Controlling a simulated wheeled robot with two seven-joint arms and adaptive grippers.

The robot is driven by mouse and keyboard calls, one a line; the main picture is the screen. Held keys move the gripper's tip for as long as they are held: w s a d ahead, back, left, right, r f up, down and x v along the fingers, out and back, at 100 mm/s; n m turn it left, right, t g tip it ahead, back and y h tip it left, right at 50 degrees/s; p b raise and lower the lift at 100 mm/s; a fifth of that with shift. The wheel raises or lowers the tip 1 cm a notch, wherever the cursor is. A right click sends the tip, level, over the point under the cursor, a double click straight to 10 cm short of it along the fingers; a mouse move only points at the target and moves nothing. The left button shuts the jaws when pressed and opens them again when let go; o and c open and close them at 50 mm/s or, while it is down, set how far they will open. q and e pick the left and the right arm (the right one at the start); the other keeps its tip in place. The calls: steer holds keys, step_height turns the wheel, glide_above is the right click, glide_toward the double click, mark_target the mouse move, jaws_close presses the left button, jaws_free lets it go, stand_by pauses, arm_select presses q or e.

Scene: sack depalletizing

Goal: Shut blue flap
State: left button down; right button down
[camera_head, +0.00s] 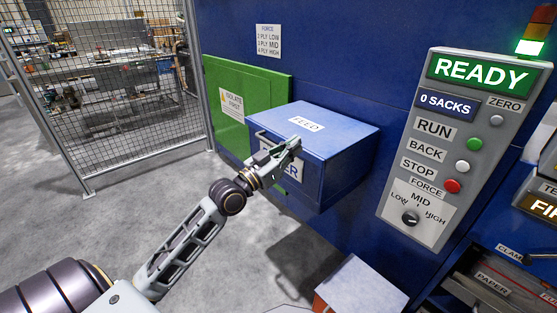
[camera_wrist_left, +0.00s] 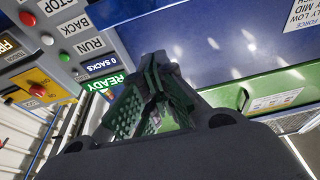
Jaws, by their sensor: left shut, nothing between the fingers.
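The blue flap (camera_head: 340,123), labelled FEED, is the top of a blue box (camera_head: 343,180) on the blue wall. It looks level and flat on the box, but I cannot tell whether it is fully shut. A thin handle (camera_head: 258,133) shows at its left front edge. My left gripper (camera_head: 294,146) is shut and empty, in front of the box's front face and hiding part of its label. I cannot tell whether it touches the box. In the left wrist view its green-padded fingers (camera_wrist_left: 157,95) are together. My right gripper is out of view.
A green door (camera_head: 228,125) marked ISOLATE FIRST is left of the box. A grey control panel (camera_head: 455,145) reading READY and 0 SACKS stands right. A mesh fence (camera_head: 110,92) is at the far left. The grey floor is clear at left.

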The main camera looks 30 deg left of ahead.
arm_select(q)
steer(key=v, duration=0.5)
steer(key=shift+s+f, duration=0.25)
steer(key=shift+f, duration=0.05)
stand_by(0.4)
stand_by(0.4)
